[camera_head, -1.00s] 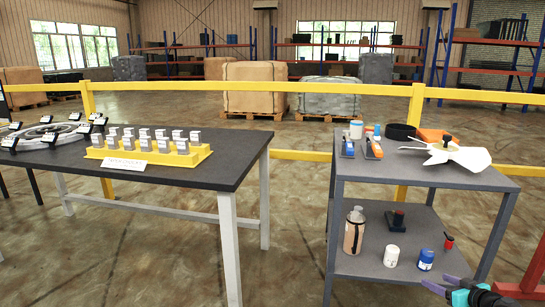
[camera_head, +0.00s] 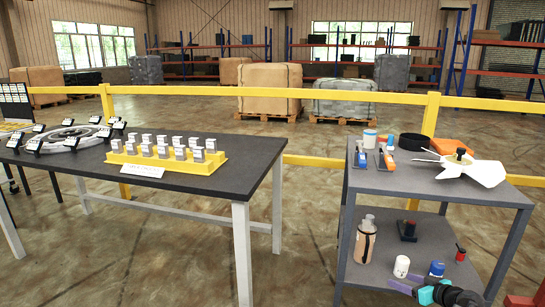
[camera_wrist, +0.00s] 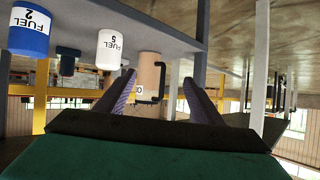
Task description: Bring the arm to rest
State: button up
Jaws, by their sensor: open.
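My gripper (camera_head: 402,282) is at the lower right of the head view, in front of the grey cart's lower shelf. Its purple fingers are spread and nothing is between them. The wrist view, which is upside down, shows the two fingers apart (camera_wrist: 159,80). Beyond them in that view are a white can marked FUEL 5 (camera_wrist: 111,48), a blue-and-white can marked FUEL 2 (camera_wrist: 30,30) and a tan bottle with a black handle (camera_wrist: 148,72). I cannot tell how near the fingers are to the cans. My arm partly shows at the bottom edge.
The grey cart (camera_head: 430,181) bears a white fan-like part (camera_head: 480,172) and a black ring (camera_head: 412,142) on top. A dark table (camera_head: 215,182) with a yellow rack (camera_head: 170,158) stands to the left. A yellow rail (camera_head: 350,96) runs behind. Floor between table and cart is clear.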

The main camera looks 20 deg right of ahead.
jog(key=w+a+n+y+p, duration=0.2)
jog(key=w+a+y+p, duration=0.15)
jog(key=w+a, duration=0.65)
jog(key=a+f+n+g+y+p, duration=0.15)
jog(key=a+p, duration=0.25)
jog(key=a, duration=0.8)
jog(key=a+f+n+g+y+p, duration=0.1)
jog(key=a+f+g+p, duration=0.2)
jog(key=a, duration=0.9)
jog(key=a+f+n+g+y+p, duration=0.1)
jog(key=a+f+n+g+p, duration=0.2)
jog(key=a, duration=0.9)
jog(key=s+a+f+g+h+p, duration=0.15)
jog(key=s+a+g+p, duration=0.65)
jog(key=s+a, duration=0.95)
jog(key=s+d+m+g+h+p, duration=0.2)
jog(key=s+d+m+h, duration=0.3)
jog(key=s, duration=0.8)
jog(key=shift+d+f+m+p, duration=0.2)
jog(key=shift+d+m+p, duration=0.2)
jog(key=shift+d+m, duration=0.55)
jog(key=shift+o, duration=0.4)
jog(key=shift+g, duration=0.25)
